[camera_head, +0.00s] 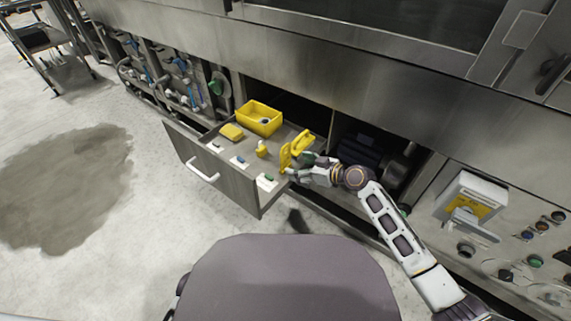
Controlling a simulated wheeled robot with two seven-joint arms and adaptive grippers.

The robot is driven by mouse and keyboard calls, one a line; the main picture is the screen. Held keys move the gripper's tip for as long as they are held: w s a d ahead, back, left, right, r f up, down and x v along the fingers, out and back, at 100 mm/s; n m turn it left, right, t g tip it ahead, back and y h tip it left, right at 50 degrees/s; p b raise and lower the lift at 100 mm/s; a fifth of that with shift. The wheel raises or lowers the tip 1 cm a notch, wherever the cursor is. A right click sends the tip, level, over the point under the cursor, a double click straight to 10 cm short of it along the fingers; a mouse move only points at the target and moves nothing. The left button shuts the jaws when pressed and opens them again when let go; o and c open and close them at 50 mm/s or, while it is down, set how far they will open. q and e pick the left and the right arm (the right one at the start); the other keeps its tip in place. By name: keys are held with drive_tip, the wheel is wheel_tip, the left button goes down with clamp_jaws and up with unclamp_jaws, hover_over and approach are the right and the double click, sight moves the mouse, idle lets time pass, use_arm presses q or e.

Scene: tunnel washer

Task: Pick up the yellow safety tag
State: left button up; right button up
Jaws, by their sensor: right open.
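Several yellow items are in the pulled-out drawer (235,187). A tall yellow piece with an opening, seemingly the safety tag (286,156), is at the drawer's right side. A small yellow piece (262,150) and a flat yellow block (231,132) lie to its left. They are too small to tell for sure which one is the tag. My right gripper (292,168) is open, with its fingertips at the tall yellow piece, partly overlapping it. I cannot tell whether they touch. My left gripper is not in view.
A yellow bin (259,118) with something dark inside stands at the drawer's back. Small white-based items (267,182) lie along its front. The steel machine (330,80) rises behind. Free floor (150,230) lies left of the drawer, with a dark stain further left.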

sight(286, 163)
drive_tip(key=shift+a, duration=0.1)
drive_tip(key=shift+w+a+f, duration=0.25)
drive_tip(key=shift+w+a, duration=0.15)
drive_tip(key=shift+b+x, duration=0.85)
drive_tip(key=shift+x, duration=1.2)
drive_tip(key=shift+c, duration=0.4)
drive_tip(key=c, duration=0.9)
